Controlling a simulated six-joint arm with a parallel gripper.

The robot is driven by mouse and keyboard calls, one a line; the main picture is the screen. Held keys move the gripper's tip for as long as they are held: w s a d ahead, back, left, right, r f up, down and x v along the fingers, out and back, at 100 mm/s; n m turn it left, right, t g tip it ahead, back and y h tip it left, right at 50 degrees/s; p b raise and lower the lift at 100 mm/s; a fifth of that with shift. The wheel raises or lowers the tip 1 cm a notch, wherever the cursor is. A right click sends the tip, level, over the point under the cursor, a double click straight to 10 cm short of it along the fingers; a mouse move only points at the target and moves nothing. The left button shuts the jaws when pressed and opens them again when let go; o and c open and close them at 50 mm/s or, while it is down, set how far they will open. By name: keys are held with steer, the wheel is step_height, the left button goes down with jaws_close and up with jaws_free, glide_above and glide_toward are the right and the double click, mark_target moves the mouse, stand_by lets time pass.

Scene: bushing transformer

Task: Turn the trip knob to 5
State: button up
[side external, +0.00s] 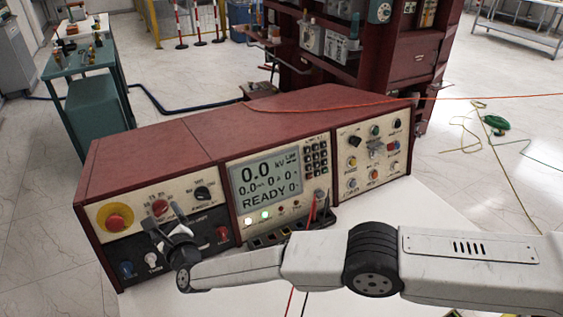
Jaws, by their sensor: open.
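The red-topped test console (190,145) stands on a white table. Its left panel carries a black rotary knob (202,193) at the upper right and a red control (160,207) left of it. The labels and dial numbers are too small to read, so I cannot tell which one is the trip knob or where it points. My gripper (161,216) is open in front of this panel, its dark fingers pointing at the panel just below the red control. It looks empty, and I cannot tell whether it touches anything. It hides part of the panel's lower half.
A red emergency-stop button (116,222) on a yellow ring sits at the panel's left. The display (268,178) reads 0.0 kV and READY. Red and black leads (312,213) rise beside my arm. More knobs fill the right panel (372,158).

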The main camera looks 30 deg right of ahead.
mark_target(160, 208)
steer(key=shift+w+a, duration=0.1)
steer(key=shift+w, duration=0.7)
steer(key=shift+w, duration=0.25)
jaws_close()
steer(key=shift+r, duration=0.1)
